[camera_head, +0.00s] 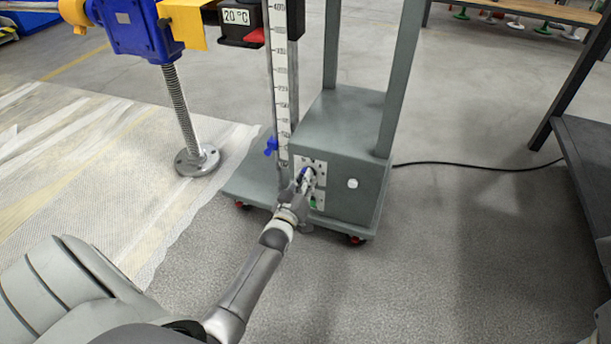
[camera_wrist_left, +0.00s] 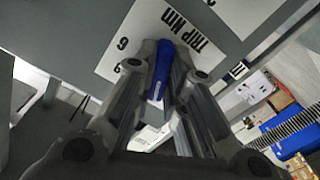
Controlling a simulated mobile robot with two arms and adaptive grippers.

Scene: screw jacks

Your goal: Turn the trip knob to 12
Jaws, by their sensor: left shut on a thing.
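The trip knob (camera_wrist_left: 160,68) is a blue bar-shaped handle on a white dial plate (camera_wrist_left: 204,32) printed "TRIP Nm", with a 6 and a 3 visible. My left gripper (camera_wrist_left: 158,80) is shut on the knob, with one finger on each side of it. In the head view my left gripper (camera_head: 307,178) is at the white panel (camera_head: 319,166) on the front of the grey box, and only a bit of blue shows there. The 12 mark and the knob's exact setting cannot be read. My right gripper is not in view.
The grey box (camera_head: 345,125) stands on a wheeled base (camera_head: 243,183) with two uprights. A measuring scale (camera_head: 282,90) and a blue screw jack (camera_head: 140,28) stand to the left. A black cable (camera_head: 480,166) runs right across the floor towards a dark bench (camera_head: 590,150).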

